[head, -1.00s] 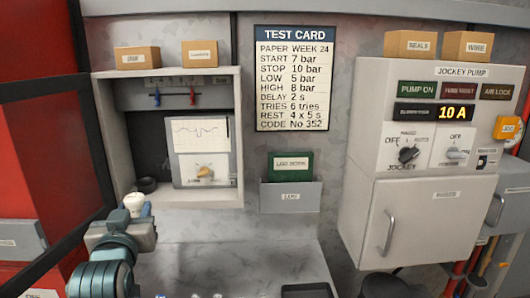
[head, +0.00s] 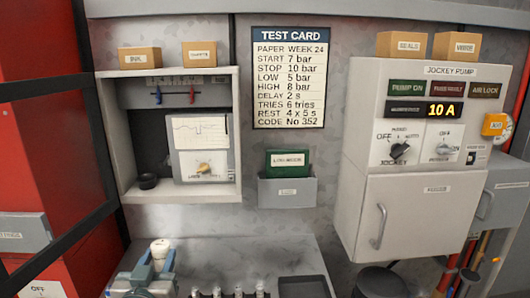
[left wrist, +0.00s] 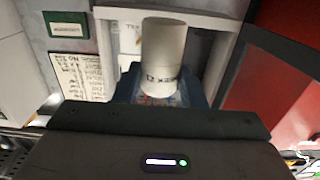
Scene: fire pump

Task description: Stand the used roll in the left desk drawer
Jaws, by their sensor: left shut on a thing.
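The used roll (head: 160,247) is a white cylinder with a round end showing in the head view. It also shows in the left wrist view (left wrist: 163,50), with dark printing near its lower end. My left gripper (head: 155,266) is shut on it and holds it above the left part of the desk (head: 258,258). The blue fingers lie around the roll's lower part in the left wrist view. I cannot make out the left desk drawer in either view. My right gripper is not in view.
An open recorder cabinet (head: 237,150) hangs behind the gripper, with a black ring (head: 148,181) on its floor. Several small silver-topped items stand at the desk's front, beside a dark tray (head: 303,288). The desk's middle is clear. A red cabinet (head: 45,150) stands left.

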